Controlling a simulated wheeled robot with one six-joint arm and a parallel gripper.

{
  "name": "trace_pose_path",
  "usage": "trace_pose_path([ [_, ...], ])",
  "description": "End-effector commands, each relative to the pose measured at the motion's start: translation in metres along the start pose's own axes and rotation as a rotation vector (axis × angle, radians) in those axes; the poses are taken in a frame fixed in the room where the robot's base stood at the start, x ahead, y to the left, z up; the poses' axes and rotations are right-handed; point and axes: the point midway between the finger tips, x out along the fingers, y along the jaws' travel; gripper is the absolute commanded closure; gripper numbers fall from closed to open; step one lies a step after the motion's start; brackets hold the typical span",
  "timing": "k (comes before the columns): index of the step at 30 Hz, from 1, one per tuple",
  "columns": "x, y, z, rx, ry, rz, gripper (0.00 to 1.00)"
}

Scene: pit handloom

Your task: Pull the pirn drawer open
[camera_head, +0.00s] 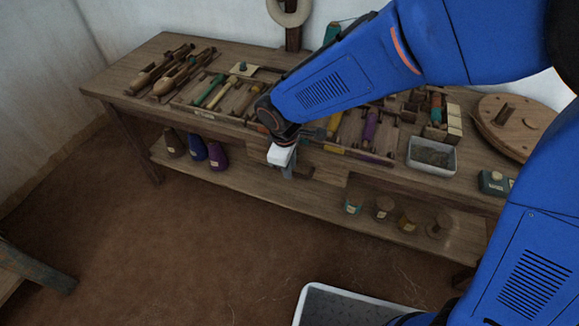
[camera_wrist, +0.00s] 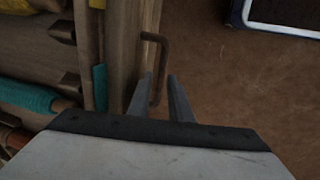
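The pirn drawer's wooden front (camera_wrist: 126,48) runs up the middle of the wrist view, with a bent brown handle (camera_wrist: 163,55) standing out on its right side. My gripper (camera_wrist: 160,77) points at the handle with its two fingers apart. The handle's bar lies between the fingers in this view, with gaps showing; I cannot tell whether either finger touches it. In the head view my gripper (camera_head: 287,172) is at the bench's front edge, and the handle is hidden there. The drawer front (camera_head: 322,171) shows partly beside my gripper; how far it is out cannot be told.
The bench (camera_head: 130,74) carries shuttles, coloured pirns and a grey tray (camera_head: 432,155). Its lower shelf (camera_head: 275,192) holds cones and spools. A white-rimmed bin (camera_head: 340,305) stands on the floor in front. The brown floor (camera_head: 200,260) before the bench is mostly clear.

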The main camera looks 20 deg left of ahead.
Motion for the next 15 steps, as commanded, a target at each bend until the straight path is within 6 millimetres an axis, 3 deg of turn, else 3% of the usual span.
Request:
trace_pose_path([
  [11, 0.0057, -0.0002, 0.0003, 0.0, -0.001, -0.001, 0.81],
  [13, 0.0057, -0.0002, 0.0003, 0.0, -0.001, -0.001, 0.96],
  [15, 0.0056, -0.0001, 0.0003, 0.0, -0.001, -0.001, 1.0],
])
